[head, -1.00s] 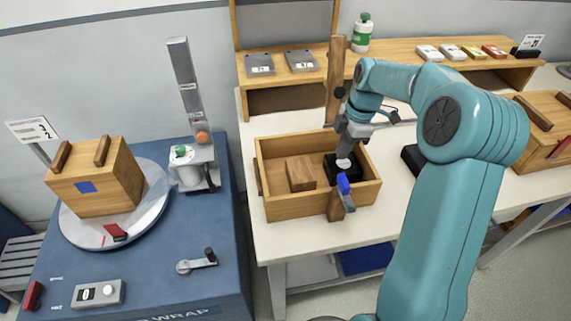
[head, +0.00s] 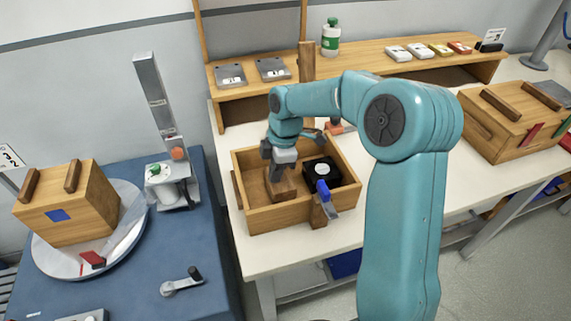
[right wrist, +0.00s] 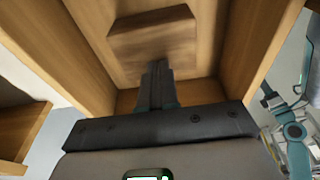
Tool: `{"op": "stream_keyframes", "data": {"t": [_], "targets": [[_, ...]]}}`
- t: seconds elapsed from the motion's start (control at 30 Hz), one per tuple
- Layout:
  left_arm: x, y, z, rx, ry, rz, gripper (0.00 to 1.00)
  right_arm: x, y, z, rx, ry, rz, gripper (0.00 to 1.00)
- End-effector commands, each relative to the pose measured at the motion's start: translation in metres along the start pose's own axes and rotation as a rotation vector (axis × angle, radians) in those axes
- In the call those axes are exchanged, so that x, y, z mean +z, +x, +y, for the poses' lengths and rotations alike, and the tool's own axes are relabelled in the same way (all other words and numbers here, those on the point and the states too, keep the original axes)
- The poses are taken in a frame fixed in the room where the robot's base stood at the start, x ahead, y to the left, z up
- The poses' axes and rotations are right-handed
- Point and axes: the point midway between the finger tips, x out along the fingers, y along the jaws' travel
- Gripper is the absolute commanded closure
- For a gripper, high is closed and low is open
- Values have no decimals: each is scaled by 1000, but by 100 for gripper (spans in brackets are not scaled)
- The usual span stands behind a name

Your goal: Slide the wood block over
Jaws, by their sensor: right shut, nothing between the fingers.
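The wood block (head: 284,189) lies inside an open wooden box (head: 254,224) on the white table in the head view, near the box's left side. It also shows in the right wrist view (right wrist: 153,38), just beyond my fingertips. My right gripper (head: 279,172) points down into the box, over the far part of the block and hiding some of it. Its fingers (right wrist: 157,66) are shut with nothing between them. I cannot tell whether they touch the block. My left gripper is not in view.
A black piece (head: 321,176) with a white knob sits right of the block in the box. A blue-handled clamp (head: 323,190) is at the box's front wall. A wooden post (head: 306,62) rises behind. A shelf (head: 370,73) runs along the back.

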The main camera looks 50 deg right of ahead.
Motion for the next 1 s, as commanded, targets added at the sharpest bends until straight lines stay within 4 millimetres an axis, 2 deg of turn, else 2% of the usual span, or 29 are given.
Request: {"op": "stream_keyframes", "data": {"t": [0.03,0.4,0.7,1.0], "targets": [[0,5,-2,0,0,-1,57,1,6,1,2,-1,-1,100],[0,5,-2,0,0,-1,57,3,10,1,-6,0,-3,100],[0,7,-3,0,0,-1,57,47,4,0,-12,2,-6,100],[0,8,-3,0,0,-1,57,50,4,0,-11,-2,-7,100]]}}
